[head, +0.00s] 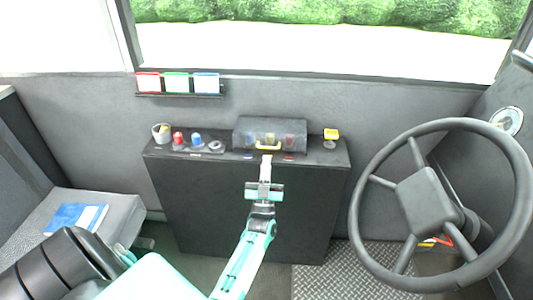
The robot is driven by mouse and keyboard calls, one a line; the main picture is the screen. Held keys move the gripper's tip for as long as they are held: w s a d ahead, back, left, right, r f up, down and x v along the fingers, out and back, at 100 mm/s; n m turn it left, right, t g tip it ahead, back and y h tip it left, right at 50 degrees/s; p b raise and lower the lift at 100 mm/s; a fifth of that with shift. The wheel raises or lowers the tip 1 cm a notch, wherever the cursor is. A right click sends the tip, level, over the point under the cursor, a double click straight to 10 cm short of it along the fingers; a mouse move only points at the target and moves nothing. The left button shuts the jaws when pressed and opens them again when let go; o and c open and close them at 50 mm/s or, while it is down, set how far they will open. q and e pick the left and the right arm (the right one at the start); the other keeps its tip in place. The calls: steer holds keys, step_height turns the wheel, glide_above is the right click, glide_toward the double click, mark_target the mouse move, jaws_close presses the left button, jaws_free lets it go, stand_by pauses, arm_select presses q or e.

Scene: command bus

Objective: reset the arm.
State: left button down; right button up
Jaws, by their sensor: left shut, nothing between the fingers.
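My left gripper (266,160) is in the middle of the head view, its arm reaching up from the bottom edge. Its fingers are shut with nothing between them. The fingertips are at the front edge of the black console (215,205), just below the yellow handle (268,147) of a dark box (258,126) on top. I cannot tell whether they touch the handle or the console. My right gripper is not in view.
A steering wheel (361,210) fills the right side. A blue booklet (75,217) lies on the grey seat (122,212) at left.

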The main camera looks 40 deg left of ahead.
arm_select(q)
steer(key=v, duration=0.5)
steer(key=shift+f, duration=0.35)
steer(key=shift+h, duration=0.3)
